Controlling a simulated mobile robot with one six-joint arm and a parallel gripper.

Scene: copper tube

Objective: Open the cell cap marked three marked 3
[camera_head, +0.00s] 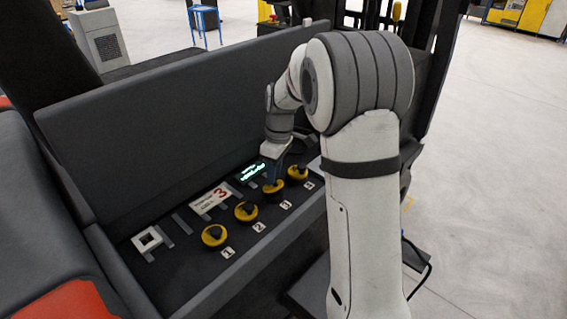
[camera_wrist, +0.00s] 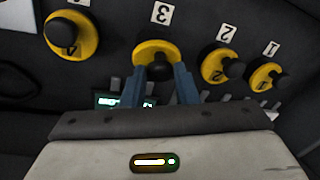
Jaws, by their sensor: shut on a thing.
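The cell cap marked 3 (camera_wrist: 154,49) is a yellow disc with a black knob, set in the dark panel. Its white label with a 3 (camera_wrist: 162,13) lies beside it in the wrist view. My gripper (camera_wrist: 163,72) has its two blue fingers on either side of this cap's knob and is shut on it. The fingers hide part of the knob. In the head view, my gripper (camera_head: 273,184) reaches down onto the same cap (camera_head: 273,189), next to the label 3 (camera_head: 286,205). The cap sits in its place on the panel.
Similar yellow caps stand close by: cap 1 (camera_head: 213,236), cap 2 (camera_head: 246,211) and cap 4 (camera_head: 297,173). Behind the row are a lit green display (camera_head: 252,171) and a card with a red 3 (camera_head: 211,199). A dark backrest (camera_head: 170,110) rises behind the panel.

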